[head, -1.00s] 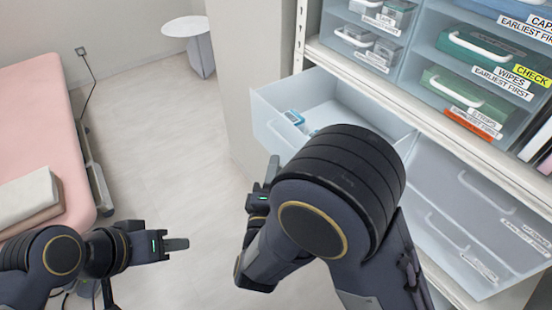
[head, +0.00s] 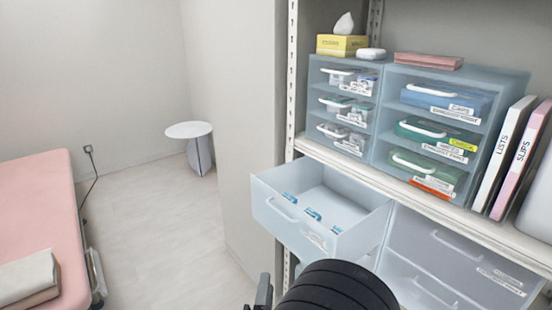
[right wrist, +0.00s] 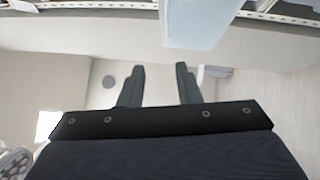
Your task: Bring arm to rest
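My right arm shows at the bottom of the head view, with part of my right gripper (head: 264,292) beside it, below and in front of the open drawer. In the right wrist view the two fingers of my right gripper (right wrist: 159,88) stand apart with nothing between them. My left arm and gripper are out of the head view. The open drawer (head: 270,215) is pulled out of the shelf unit and holds a few small blue-and-white packets (head: 312,214). It also shows at the top of the right wrist view (right wrist: 198,22).
A pink bed (head: 45,220) with folded towels (head: 28,280) stands at the left. A small round table (head: 190,130) stands at the back. Drawer units (head: 425,75), a tissue box (head: 341,45) and binders (head: 503,155) fill the shelf at right. The floor (head: 165,225) between is clear.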

